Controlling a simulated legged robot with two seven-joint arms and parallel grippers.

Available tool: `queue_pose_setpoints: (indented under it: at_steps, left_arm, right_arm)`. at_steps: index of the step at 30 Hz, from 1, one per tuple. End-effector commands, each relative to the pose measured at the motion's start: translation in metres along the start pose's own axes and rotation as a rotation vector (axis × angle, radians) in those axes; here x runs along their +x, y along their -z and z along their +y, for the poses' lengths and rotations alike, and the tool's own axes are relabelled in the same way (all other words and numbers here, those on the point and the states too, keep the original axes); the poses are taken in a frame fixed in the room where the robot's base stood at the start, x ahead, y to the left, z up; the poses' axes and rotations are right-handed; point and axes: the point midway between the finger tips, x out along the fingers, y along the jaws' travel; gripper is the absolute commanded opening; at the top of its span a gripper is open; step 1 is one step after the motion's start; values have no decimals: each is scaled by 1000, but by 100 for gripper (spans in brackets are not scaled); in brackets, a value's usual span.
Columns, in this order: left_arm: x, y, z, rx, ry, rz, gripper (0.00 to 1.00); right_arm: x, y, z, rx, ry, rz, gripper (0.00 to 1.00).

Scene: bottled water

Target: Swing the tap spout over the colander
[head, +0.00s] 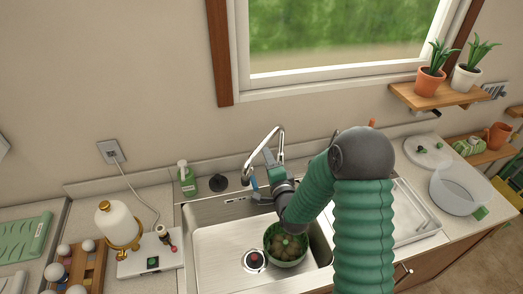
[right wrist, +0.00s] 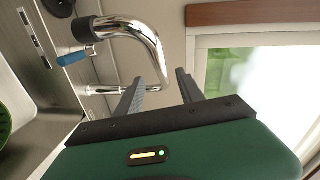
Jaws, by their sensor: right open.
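The chrome tap spout (head: 281,141) rises in an arch at the back of the sink, and it fills the upper middle of the right wrist view (right wrist: 150,42). A blue lever (right wrist: 75,58) shows beside it. The green colander (head: 286,261), holding round brownish-green items, sits in the sink, in front of the tap; its edge shows in the right wrist view (right wrist: 4,122). My right gripper (right wrist: 160,92) is open, its fingers close to the spout's chrome tube. I cannot tell if they touch it. My left gripper is not in view.
The steel sink (head: 222,262) has a drain (head: 254,261) left of the colander. A soap bottle (head: 187,180) and a black knob (head: 218,183) stand behind it. A white dispenser (head: 117,224) is at left. A clear pot (head: 459,188) and potted plants (head: 431,78) are at right.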

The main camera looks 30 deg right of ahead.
Motion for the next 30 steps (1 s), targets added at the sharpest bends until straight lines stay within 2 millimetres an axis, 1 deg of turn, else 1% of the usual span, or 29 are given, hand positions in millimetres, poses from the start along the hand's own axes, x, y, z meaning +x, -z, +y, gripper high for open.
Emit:
queue_pose_setpoints:
  at_steps: [1,3,6,9,12,14,21,22,23,30]
  left_arm:
    - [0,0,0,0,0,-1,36]
    - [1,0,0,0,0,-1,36]
    - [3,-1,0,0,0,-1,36]
    - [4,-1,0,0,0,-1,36]
    - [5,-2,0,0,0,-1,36]
    - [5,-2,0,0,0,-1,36]
    - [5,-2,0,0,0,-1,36]
    - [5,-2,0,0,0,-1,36]
    - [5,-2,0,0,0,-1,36]
    - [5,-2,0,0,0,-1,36]
  right_arm:
    - [14,0,0,0,1,0,45]
    - [32,0,0,0,1,1,45]
    - [57,0,1,0,0,1,45]
    - [75,0,0,0,0,0,45]
    - [87,0,0,0,0,0,45]
    - [90,0,0,0,-1,0,45]
    - [92,0,-1,-1,-1,0,45]
    - [92,0,0,-1,-1,0,44]
    - [92,0,0,-1,-1,0,40]
    - [92,0,0,-1,-1,0,8]
